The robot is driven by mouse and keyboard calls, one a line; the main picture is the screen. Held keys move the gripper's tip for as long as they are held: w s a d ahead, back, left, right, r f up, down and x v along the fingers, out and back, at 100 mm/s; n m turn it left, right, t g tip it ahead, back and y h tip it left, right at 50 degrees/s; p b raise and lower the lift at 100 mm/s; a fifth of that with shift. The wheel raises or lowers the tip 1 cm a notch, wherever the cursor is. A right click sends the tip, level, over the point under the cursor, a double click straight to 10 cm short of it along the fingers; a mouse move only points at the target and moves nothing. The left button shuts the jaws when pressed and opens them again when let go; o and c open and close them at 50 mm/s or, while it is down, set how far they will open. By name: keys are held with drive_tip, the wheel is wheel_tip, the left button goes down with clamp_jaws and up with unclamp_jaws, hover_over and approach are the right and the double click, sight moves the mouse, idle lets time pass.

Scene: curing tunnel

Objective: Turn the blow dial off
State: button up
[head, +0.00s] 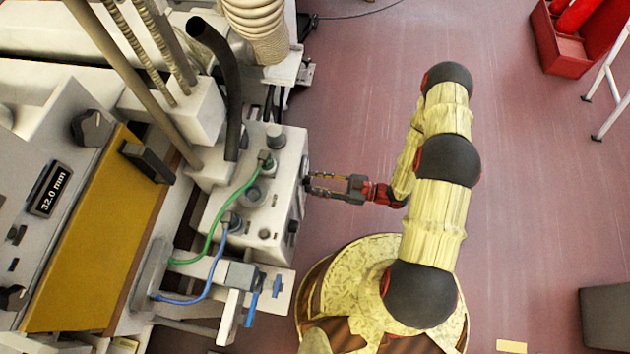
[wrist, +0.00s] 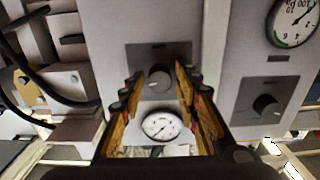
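A dark round dial (wrist: 158,83) on a grey square plate faces my gripper in the wrist view, with a pale mark on its face. A second dark dial (wrist: 265,104) on a similar plate sits to the right. Their labels are too small to read, so I cannot tell which is the blow dial. My gripper (wrist: 160,74) is open, with one finger to each side of the nearer dial; contact cannot be told. In the head view my gripper (head: 312,183) points left at the side of the pale machine box (head: 272,206), close to it.
A white gauge (wrist: 161,126) shows between my fingers below the nearer dial, and another gauge (wrist: 294,20) is at upper right. Green (head: 214,228) and blue (head: 208,285) hoses run from the box.

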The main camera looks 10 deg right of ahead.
clamp_jaws()
drive_tip(key=shift+n, duration=0.4)
drive_tip(key=shift+n+p, duration=0.95)
drive_tip(key=shift+n, duration=14.55)
